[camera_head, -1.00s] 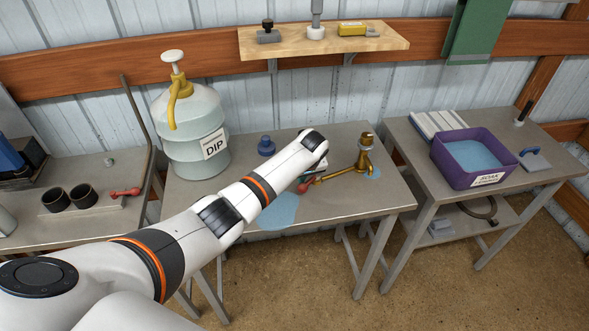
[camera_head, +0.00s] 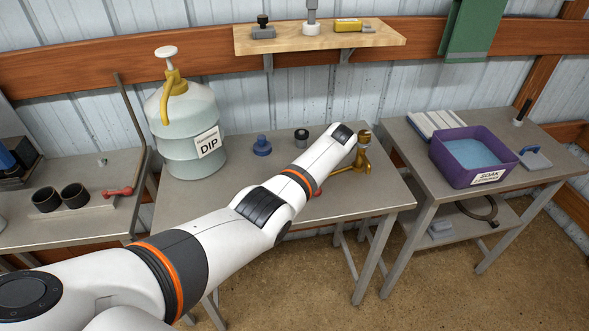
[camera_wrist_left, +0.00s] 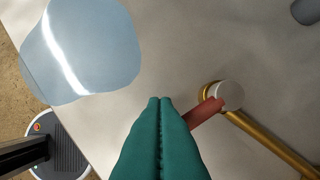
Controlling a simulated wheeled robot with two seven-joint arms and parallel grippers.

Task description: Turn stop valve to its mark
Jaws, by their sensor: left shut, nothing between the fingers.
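The stop valve sits at the end of a brass pipe (camera_wrist_left: 272,146). In the left wrist view it has a pale round cap (camera_wrist_left: 231,94) and a red lever (camera_wrist_left: 204,112). My left gripper (camera_wrist_left: 160,100) has teal fingers, shut and empty, just left of the lever. The lever's near end meets the edge of the fingers in the picture; I cannot tell if they touch. In the head view the brass tap (camera_head: 363,152) rises past my arm's end. I cannot make out a mark.
A light-blue patch (camera_wrist_left: 85,45) lies on the grey table (camera_head: 375,198). A DIP container (camera_head: 190,125), a blue bottle (camera_head: 262,146) and a dark round piece (camera_head: 301,135) stand on it. A purple SOAK tub (camera_head: 470,178) is on the right table. A wooden shelf (camera_head: 375,38) is above.

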